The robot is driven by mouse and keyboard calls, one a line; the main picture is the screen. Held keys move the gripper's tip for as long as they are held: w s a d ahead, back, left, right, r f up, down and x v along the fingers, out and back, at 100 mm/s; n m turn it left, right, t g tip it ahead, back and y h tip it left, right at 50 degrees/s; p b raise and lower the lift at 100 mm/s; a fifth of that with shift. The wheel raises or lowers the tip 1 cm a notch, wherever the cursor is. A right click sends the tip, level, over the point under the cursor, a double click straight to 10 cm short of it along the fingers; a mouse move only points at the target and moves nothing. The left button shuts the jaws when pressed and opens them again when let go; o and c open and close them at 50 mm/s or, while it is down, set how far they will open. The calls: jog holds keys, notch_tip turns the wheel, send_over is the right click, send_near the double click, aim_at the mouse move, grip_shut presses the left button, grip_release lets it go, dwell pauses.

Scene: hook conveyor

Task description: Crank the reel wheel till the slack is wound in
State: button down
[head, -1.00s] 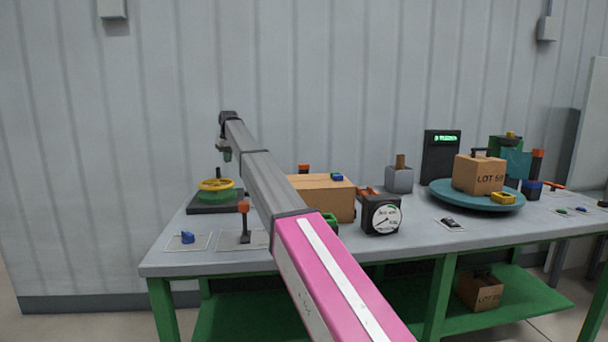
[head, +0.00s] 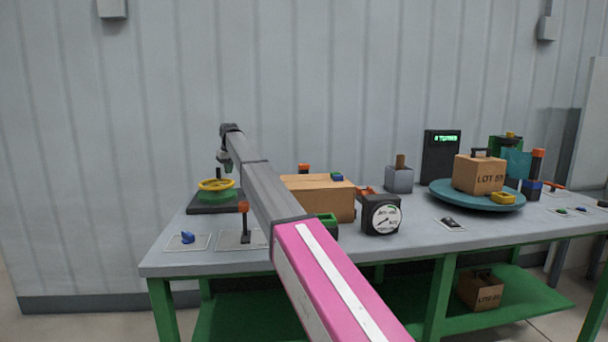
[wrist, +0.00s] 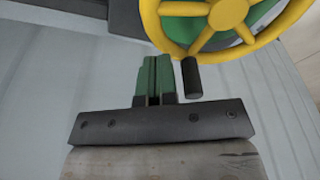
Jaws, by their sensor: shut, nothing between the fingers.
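The reel's yellow wheel (head: 217,184) sits over a green drum (head: 216,195) on a dark base (head: 202,208) at the table's far left. In the wrist view the yellow wheel (wrist: 216,35) fills the upper right. Its dark crank handle (wrist: 193,78) sticks out from the rim. My gripper (wrist: 156,62), with green fingers, is shut and empty. In the wrist view its fingers lie just left of the handle, and I cannot tell whether they touch it. In the head view my gripper (head: 225,166) is above the wheel. No line or slack is discernible.
On the table (head: 290,250) stand a small orange-topped lever (head: 244,222), a cardboard box (head: 322,196), a dial gauge (head: 381,214) and a blue turntable (head: 455,198) carrying a lot box (head: 479,174). A blue knob (head: 188,238) lies front left. The wall is close behind.

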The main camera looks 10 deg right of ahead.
aim_at(207, 180)
jog(key=shift+f, duration=0.45)
jog(key=shift+w+a, duration=0.5)
jog(key=shift+a, duration=0.3)
jog(key=shift+w+a, duration=0.45)
jog(key=shift+a, duration=0.35)
jog(key=shift+a, duration=1.8)
jog(key=shift+s, duration=0.1)
jog(key=shift+s+a, duration=0.45)
jog(key=shift+a, duration=0.35)
jog(key=shift+s+a, duration=0.4)
jog(key=shift+a, duration=0.35)
